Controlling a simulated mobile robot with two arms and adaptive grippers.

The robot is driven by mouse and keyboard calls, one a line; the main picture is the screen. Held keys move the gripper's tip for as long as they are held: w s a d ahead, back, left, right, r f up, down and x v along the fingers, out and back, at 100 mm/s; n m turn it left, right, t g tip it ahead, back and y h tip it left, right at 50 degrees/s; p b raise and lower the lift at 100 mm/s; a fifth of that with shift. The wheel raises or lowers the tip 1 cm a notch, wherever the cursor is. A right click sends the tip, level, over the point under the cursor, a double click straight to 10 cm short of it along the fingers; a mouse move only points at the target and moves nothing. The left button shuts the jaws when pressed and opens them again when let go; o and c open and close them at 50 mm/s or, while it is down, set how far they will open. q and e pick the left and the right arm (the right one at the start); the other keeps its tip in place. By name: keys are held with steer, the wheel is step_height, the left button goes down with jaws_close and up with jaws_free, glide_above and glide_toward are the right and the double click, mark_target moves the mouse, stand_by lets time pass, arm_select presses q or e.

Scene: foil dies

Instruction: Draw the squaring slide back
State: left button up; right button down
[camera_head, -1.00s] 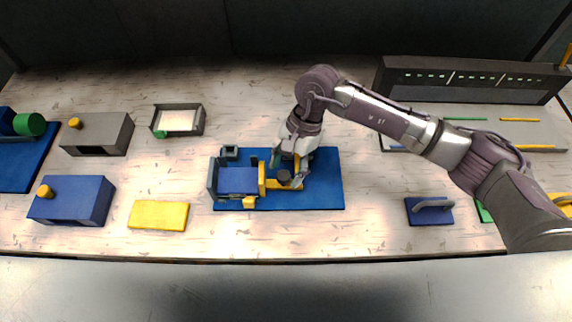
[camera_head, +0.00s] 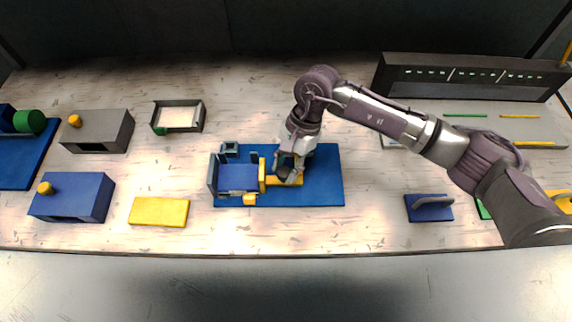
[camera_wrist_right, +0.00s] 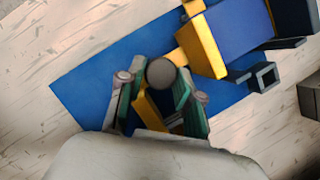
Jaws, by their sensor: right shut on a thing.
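The squaring slide is a yellow upright plate (camera_head: 262,175) on a yellow bar, with a dark round knob (camera_wrist_right: 161,72). It stands on a blue base board (camera_head: 325,185), its plate close against the right side of a blue block (camera_head: 238,179). My right gripper (camera_head: 287,171) comes down over the bar and is shut on the slide's knob. In the right wrist view, the green-padded fingers (camera_wrist_right: 154,88) stand on either side of the knob and bar. The fingers partly hide the knob in the head view. My left gripper is not in view.
A dark grey stop (camera_head: 212,176) stands left of the blue block. A yellow slab (camera_head: 159,212), a blue box (camera_head: 72,197), a grey box (camera_head: 98,131) and a tray (camera_head: 178,117) lie left. The board's right part is bare. A blue handled block (camera_head: 429,208) lies further right.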

steer(key=d+b, duration=0.4)
steer(key=d, duration=0.3)
steer(key=shift+d+f, duration=0.15)
steer(key=shift+d, duration=0.05)
steer(key=shift+a, duration=0.1)
steer(key=c, duration=1.2)
jaws_free()
steer(key=o, duration=0.4)
steer(key=shift+d, duration=0.25)
steer(key=shift+a, duration=0.1)
